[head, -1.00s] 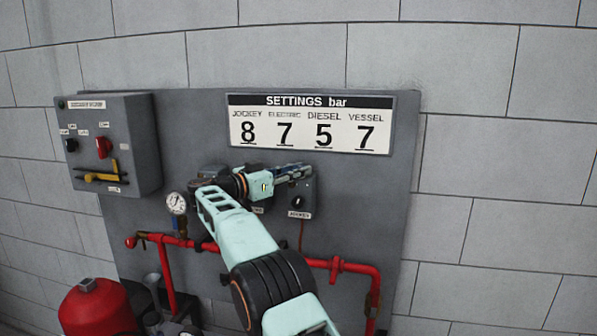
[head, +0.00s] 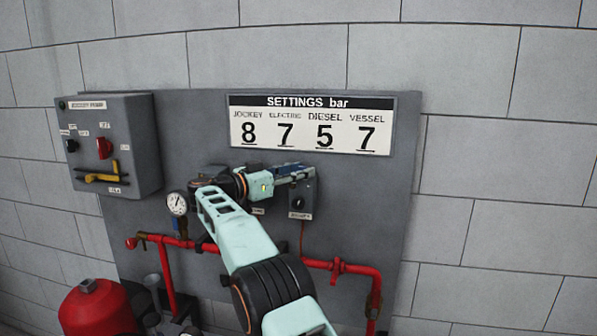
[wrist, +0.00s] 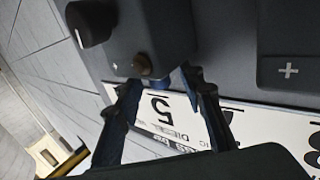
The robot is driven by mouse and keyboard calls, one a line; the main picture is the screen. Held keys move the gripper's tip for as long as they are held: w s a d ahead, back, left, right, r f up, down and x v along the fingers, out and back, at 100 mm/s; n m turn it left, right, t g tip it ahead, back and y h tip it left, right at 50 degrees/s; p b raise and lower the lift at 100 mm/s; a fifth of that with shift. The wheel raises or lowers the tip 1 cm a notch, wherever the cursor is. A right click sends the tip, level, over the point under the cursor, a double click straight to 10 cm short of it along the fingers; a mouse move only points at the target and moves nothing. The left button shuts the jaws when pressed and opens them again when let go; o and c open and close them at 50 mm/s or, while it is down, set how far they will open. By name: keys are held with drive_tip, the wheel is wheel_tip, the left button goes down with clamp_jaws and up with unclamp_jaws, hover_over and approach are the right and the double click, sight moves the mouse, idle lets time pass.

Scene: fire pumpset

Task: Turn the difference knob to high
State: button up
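A dark switch box (head: 306,191) labelled as the jockey box is mounted on the grey panel below the settings sign. Its black front knob (head: 297,202) also shows in the wrist view (wrist: 92,22). A small brownish knob (wrist: 143,66) sits on another face of the box, beside a plus mark. I cannot read which knob is the difference knob. My gripper (head: 297,172) is at the top of this box. In the wrist view its two fingers (wrist: 163,82) are apart, with the brownish knob in line with the gap near the tips. I cannot tell whether they touch it.
The settings sign (head: 311,123) is just above my gripper. A second box with a plus mark (wrist: 287,70) is beside it in the wrist view. Red pipes (head: 322,265) and a gauge (head: 177,204) are below. A larger control box (head: 112,145) is at left.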

drive_tip(key=shift+a, duration=0.1)
drive_tip(key=v, duration=1.2)
